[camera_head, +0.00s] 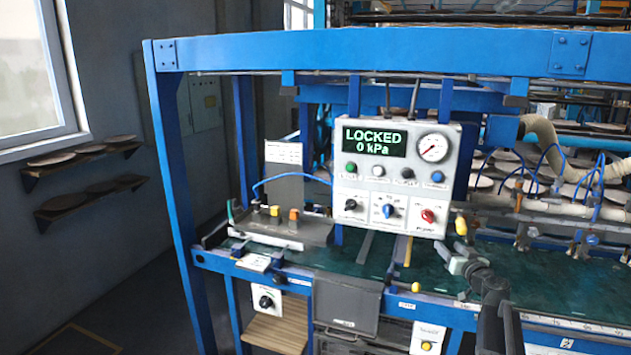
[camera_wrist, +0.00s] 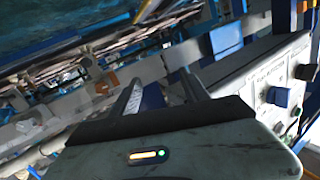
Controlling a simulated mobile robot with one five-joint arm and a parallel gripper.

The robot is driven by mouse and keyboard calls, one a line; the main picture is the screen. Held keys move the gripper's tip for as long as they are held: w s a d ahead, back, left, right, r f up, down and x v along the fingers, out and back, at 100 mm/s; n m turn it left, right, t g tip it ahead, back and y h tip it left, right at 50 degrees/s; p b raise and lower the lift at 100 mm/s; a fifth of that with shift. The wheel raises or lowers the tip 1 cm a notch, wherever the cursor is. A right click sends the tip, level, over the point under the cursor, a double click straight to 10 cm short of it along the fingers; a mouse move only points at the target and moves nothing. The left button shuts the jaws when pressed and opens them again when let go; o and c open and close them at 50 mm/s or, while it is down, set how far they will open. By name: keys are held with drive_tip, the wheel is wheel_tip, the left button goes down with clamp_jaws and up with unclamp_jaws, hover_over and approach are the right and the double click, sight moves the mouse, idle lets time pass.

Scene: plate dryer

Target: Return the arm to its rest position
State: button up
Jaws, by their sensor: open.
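My gripper (camera_head: 458,262) is at the right of the head view, just below and right of the control panel's lower right corner. In the wrist view my gripper (camera_wrist: 160,84) shows two dark fingers spread apart, with nothing held between them. My arm reaches in from the lower right edge over the green bench. The grey control panel (camera_head: 345,190) reads "LOCKED 0 kPa" on its display (camera_head: 375,142). Its knobbed face also shows at the right of the wrist view (camera_wrist: 262,80). Whether the gripper touches anything is not clear.
A blue frame (camera_head: 370,50) spans over the bench (camera_head: 350,262). A pressure gauge (camera_head: 433,147) and several knobs are on the panel. Pipes and hoses (camera_head: 560,200) fill the right. Open floor lies at lower left.

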drive_tip(key=s+a+f+n+g+y+p, duration=0.1)
drive_tip(key=a+f+n+g+y, duration=0.15)
drive_tip(key=a, duration=0.85)
drive_tip(key=a+f+n+g+y, duration=0.1)
drive_tip(key=a+n+y, duration=0.15)
drive_tip(key=a, duration=0.95)
drive_tip(key=s+a+f+n+g+y, duration=0.1)
drive_tip(key=s+a+f+g, duration=0.15)
drive_tip(key=a, duration=0.35)
drive_tip(key=s+a+f+n+g, duration=0.1)
drive_tip(key=s+a+f+g, duration=0.1)
drive_tip(key=s+a+f, duration=0.3)
drive_tip(key=s+a+f+g+h+p, duration=0.1)
drive_tip(key=s+a+f+g+h, duration=0.3)
drive_tip(key=s, duration=0.6)
drive_tip(key=s+d+f+m+g+h, duration=0.2)
drive_tip(key=s+d+f+m+g, duration=0.2)
drive_tip(key=s+d, duration=0.4)
drive_tip(key=shift+s+d+f+m+g+h, duration=0.2)
drive_tip(key=shift+s+m+g+h, duration=0.25)
drive_tip(key=shift+s+m, duration=0.5)
